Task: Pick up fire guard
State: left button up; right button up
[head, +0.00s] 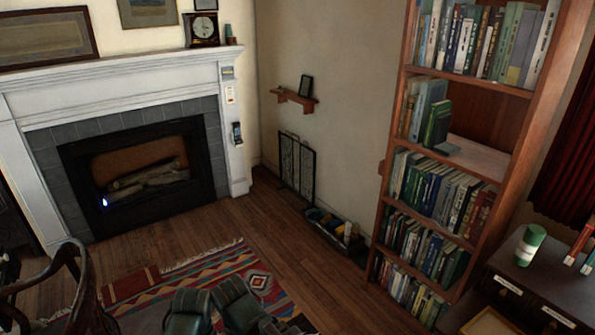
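A dark-framed folding screen with mesh-like grey panels, which looks like the fire guard (297,166), stands upright on the wooden floor. It is against the cream wall, right of the fireplace and below a small wall shelf. Its panels look folded close together. Nothing is seen touching it from the front.
The white fireplace (232,120) is at left. A low dark tray (330,232) with small items lies right of the screen, before a tall bookcase (391,165). A patterned rug (215,275) and wooden chair (85,290) are in front. Bare floor (285,245) lies between.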

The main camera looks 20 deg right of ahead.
aim_at(288, 165)
jog(key=i+z, duration=0.35)
jog(key=i, duration=2.05)
jog(key=i+z, duration=0.2)
jog(key=i, duration=0.3)
jog(key=i+j+z, duration=0.2)
jog(key=i, duration=0.25)
jog(key=i+j+z, duration=0.25)
jog(key=i, duration=0.25)
jog(key=i+j+z, duration=0.3)
jog(key=i+z, duration=0.15)
jog(key=i+j+z, duration=0.7)
jog(key=j+z, duration=0.2)
jog(key=j, duration=0.15)
